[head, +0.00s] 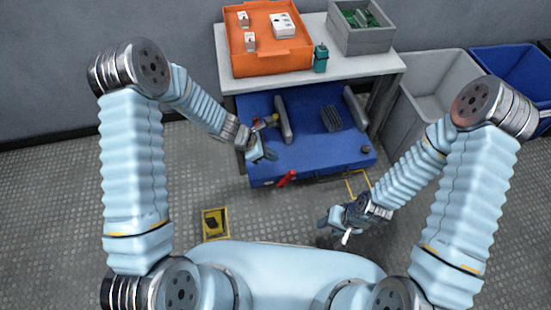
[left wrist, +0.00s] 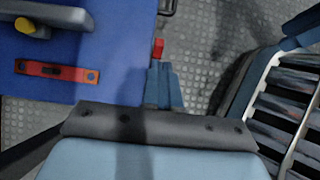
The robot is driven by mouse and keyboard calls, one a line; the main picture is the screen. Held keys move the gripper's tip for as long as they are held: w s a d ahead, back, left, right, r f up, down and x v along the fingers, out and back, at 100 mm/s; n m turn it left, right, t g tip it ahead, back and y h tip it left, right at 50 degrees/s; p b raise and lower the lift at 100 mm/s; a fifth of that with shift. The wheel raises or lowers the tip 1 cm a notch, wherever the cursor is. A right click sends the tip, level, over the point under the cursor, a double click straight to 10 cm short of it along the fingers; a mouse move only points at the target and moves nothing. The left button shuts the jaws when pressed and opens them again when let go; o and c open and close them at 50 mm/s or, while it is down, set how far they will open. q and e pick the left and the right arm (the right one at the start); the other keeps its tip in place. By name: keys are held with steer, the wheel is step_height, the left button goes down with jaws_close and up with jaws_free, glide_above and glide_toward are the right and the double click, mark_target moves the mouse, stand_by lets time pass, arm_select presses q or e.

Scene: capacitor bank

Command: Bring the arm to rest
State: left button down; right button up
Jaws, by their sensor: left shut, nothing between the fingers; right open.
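My left arm reaches in from the left in the head view. Its gripper (head: 266,154) is over the left front part of the blue unit (head: 330,160). In the left wrist view the fingers of this gripper (left wrist: 163,85) are together with nothing between them, beside the blue unit's edge (left wrist: 85,60). My right gripper (head: 335,222) is open and empty, low over the floor in front of the unit's right side. No object is held by either gripper.
A red handle (head: 287,178) sits at the unit's front edge. Behind it a grey table (head: 350,72) bears an orange tray (head: 270,60), a grey bin (head: 360,40) and a teal item (head: 320,58). Grey and blue bins stand right.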

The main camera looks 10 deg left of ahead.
arm_select(q)
steer(key=shift+s+a+r, duration=0.1)
steer(key=shift+a+r, duration=0.1)
steer(key=shift+r, duration=0.45)
steer(key=shift+s, duration=0.1)
steer(key=s+a+f+m+y+p, duration=0.1)
steer(key=s+a+f+m, duration=0.1)
steer(key=s+m, duration=0.7)
steer(key=s+a+f+m+g+y+p, duration=0.1)
steer(key=s+f+m, duration=0.1)
steer(key=s+m, duration=0.8)
steer(key=shift+s+a+f+m+y+p, duration=0.25)
steer(key=shift+a+f+m+y+p, duration=0.05)
steer(key=shift+a+m+p, duration=0.1)
